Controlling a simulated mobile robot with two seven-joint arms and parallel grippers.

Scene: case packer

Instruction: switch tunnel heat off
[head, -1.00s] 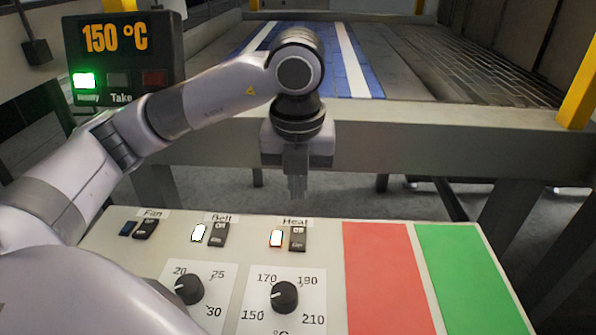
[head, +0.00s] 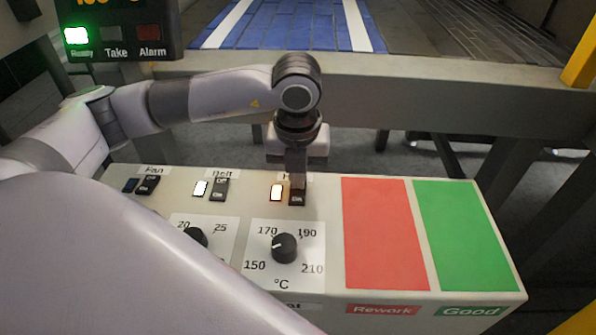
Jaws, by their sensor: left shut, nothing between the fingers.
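The heat switch (head: 297,199) is a small dark rocker on the pale control panel (head: 325,215). My left gripper (head: 297,186) is shut and empty. It points down, with its fingertips at the top part of the heat switch; I cannot tell whether they touch it. The fingers hide the upper half of the switch and part of its label. The heat dial (head: 285,248), marked 150 to 210 °C, sits below the switch. My right gripper is not in view.
The belt switch (head: 219,189) with its lit lamp (head: 200,188) and the fan switch (head: 149,184) with its dark lamp stand to the left. The red rework area (head: 385,235) and green good area (head: 465,235) are clear. A display (head: 120,30) shows a green Ready lamp.

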